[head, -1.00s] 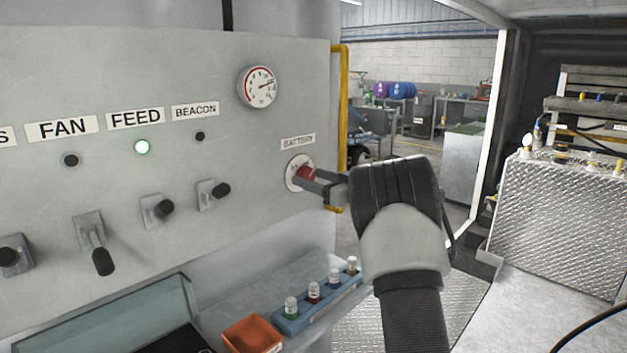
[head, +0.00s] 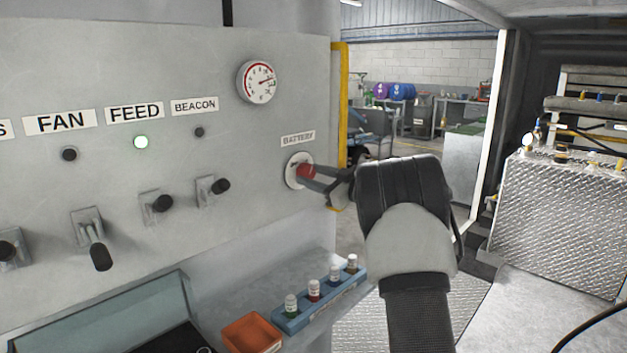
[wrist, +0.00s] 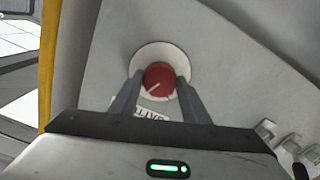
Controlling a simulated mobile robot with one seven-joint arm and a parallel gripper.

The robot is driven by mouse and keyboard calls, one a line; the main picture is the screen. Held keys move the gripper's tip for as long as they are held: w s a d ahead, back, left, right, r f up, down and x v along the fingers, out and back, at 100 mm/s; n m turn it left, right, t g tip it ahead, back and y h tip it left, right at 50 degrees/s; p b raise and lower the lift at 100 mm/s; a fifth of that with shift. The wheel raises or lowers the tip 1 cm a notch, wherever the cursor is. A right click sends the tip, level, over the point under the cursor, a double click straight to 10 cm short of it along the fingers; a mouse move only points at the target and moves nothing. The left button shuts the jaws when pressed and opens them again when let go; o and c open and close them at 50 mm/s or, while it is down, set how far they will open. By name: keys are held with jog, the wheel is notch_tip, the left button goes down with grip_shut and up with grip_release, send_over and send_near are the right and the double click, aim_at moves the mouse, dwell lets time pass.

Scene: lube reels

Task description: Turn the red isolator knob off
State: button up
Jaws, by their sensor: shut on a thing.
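The red isolator knob (head: 305,171) sits on a round white plate below the BATTERY label (head: 298,138), at the right end of the grey panel. In the wrist view the red knob (wrist: 159,79) shows a white pointer line aimed toward the lower left. My gripper (head: 312,175) reaches it from the right. Its two fingers (wrist: 158,88) stand on either side of the knob and are shut on it. A label below the knob is partly hidden by the gripper.
A gauge (head: 257,82) is above. A blue rack of small bottles (head: 320,300) and an orange tray (head: 252,334) lie on the shelf below. A yellow pipe (head: 341,110) edges the panel.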

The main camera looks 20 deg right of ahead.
jog(key=n+b, duration=0.2)
jog(key=n, duration=0.1)
jog(key=shift+d+f+n, duration=0.1)
jog(key=shift+f+n, duration=0.05)
jog(key=shift+n, duration=0.25)
jog(key=n+b, duration=0.2)
jog(key=n, duration=0.1)
jog(key=shift+n, duration=0.3)
jog(key=n+b, duration=0.3)
jog(key=n, duration=0.2)
jog(key=shift+n+b, duration=0.8)
jog(key=shift+n, duration=0.1)
jog(key=shift+r, duration=0.2)
jog(key=o, duration=1)
jog(key=shift+o, duration=0.2)
jog(key=shift+s, duration=0.1)
